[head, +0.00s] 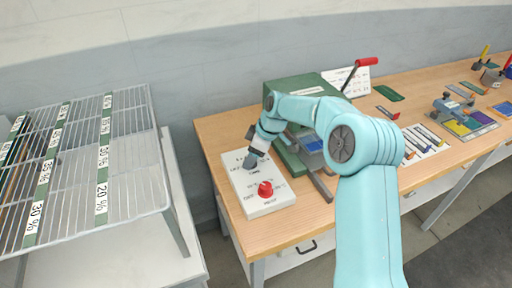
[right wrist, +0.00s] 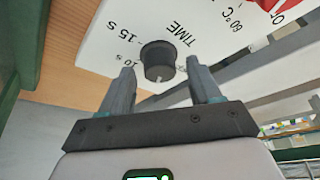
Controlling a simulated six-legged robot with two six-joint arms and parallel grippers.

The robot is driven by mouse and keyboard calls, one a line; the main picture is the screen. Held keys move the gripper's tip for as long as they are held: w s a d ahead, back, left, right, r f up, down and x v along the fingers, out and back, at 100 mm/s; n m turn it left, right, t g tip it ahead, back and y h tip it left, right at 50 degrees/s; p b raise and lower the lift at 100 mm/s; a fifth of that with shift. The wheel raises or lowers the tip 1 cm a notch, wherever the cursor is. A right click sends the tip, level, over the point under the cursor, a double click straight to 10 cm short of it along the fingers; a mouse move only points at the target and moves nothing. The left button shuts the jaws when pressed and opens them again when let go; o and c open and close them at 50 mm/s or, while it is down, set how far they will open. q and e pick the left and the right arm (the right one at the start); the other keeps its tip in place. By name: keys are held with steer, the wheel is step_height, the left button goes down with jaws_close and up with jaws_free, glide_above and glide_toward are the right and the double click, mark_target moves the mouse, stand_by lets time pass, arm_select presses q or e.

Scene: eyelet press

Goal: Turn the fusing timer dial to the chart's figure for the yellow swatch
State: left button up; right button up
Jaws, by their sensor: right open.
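The white control box (head: 240,190) sits at the left end of the wooden table, with a red knob (head: 265,189) on its front part. The dark timer dial (right wrist: 158,60) shows upside down in the right wrist view, beside the word TIME and the marks 10 s and 15 s. Its pale pointer mark shows at its lower edge. In the head view my gripper hides the dial. My right gripper (right wrist: 161,88) is open, its two fingers on either side of the dial's near edge; I cannot tell whether they touch it. My left gripper is not in view. The yellow swatch cannot be made out with certainty.
A wire rack (head: 80,160) stands left. Tools and a tray (head: 470,125) lie right.

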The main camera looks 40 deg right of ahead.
steer(key=v, duration=1.6)
steer(key=shift+b, duration=0.4)
steer(key=shift+r, duration=0.15)
